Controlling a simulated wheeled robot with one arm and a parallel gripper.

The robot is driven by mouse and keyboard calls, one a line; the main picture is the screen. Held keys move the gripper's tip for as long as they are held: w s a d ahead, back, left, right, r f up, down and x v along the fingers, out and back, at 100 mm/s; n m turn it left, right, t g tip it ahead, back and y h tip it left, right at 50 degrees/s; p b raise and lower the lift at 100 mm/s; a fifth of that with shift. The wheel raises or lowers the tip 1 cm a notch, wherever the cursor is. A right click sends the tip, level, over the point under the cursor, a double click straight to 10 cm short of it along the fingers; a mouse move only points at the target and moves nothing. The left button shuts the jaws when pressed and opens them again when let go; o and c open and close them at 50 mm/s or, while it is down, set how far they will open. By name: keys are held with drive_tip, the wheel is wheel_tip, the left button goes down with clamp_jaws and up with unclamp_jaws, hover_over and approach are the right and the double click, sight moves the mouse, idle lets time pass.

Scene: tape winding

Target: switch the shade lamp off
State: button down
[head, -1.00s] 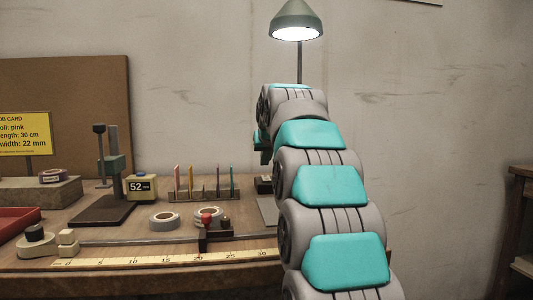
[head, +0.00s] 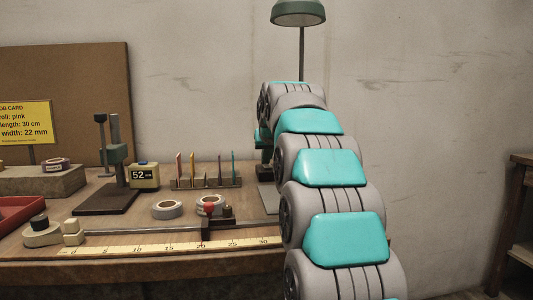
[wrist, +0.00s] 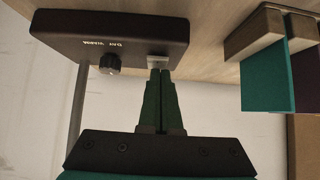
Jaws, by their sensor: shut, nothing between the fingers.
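The shade lamp (head: 298,14) stands at the back right of the bench, its green shade on a thin upright pole (head: 302,55). The underside of the shade is dark, with no glow. In the wrist view its dark base (wrist: 110,32) carries a round knob (wrist: 109,64), small lettering and a pale square button (wrist: 170,62). My gripper (wrist: 161,74) is shut and empty, its fingertips at the pale button; I cannot tell whether they touch it. In the head view my arm hides the fingertips and most of the base.
A rack (head: 206,184) with coloured upright pieces stands left of the lamp base; teal and dark pieces (wrist: 265,80) also show close to my gripper in the wrist view. Tape rolls (head: 167,209), a ruler strip (head: 160,244) and a stand (head: 105,200) occupy the bench.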

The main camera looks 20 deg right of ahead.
drive_tip(key=shift+b, duration=0.5)
drive_tip(key=shift+w, duration=0.1)
drive_tip(key=shift+w+d+r+p, duration=0.1)
drive_tip(key=shift+w+d+p, duration=0.1)
drive_tip(key=shift+w+p, duration=0.5)
wheel_tip(320, 180, up, 5)
drive_tip(key=p, duration=0.3)
drive_tip(key=shift+w+f, duration=0.15)
drive_tip(key=shift+f, duration=0.05)
drive_tip(key=w+r+v, duration=0.1)
drive_tip(key=v, duration=0.8)
drive_tip(key=shift+s+b, duration=0.2)
drive_tip(key=shift+b, duration=0.1)
